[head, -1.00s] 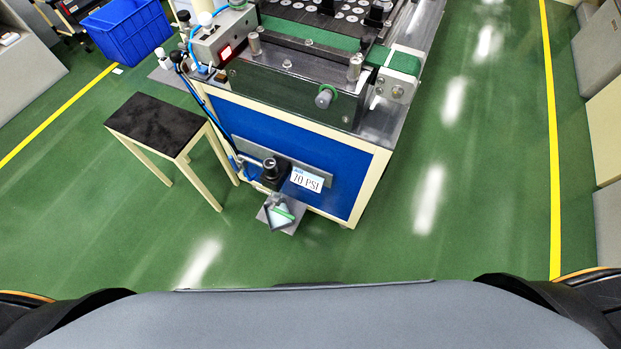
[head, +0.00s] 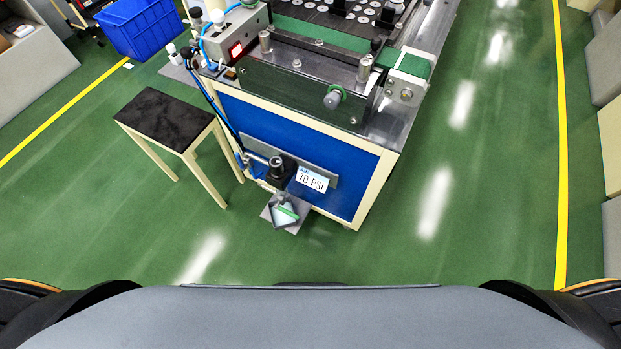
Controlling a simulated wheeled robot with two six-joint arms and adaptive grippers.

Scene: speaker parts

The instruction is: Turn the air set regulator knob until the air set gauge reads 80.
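The air set regulator (head: 280,175) is mounted on a grey bracket on the end panel of the blue-and-cream machine. Its black knob (head: 276,162) faces up. A white label (head: 312,179) beside it reads 70 PSI. The regulator's lower part hangs over a small grey plate near the floor. A gauge dial and needle cannot be made out from here. Neither of my grippers is in view.
The machine (head: 300,130) carries a green belt and a metal top. A black-topped stool (head: 165,120) stands left of it. A blue crate (head: 140,27) is at the upper left. Green floor is clear in front and to the right, up to a yellow line (head: 562,150).

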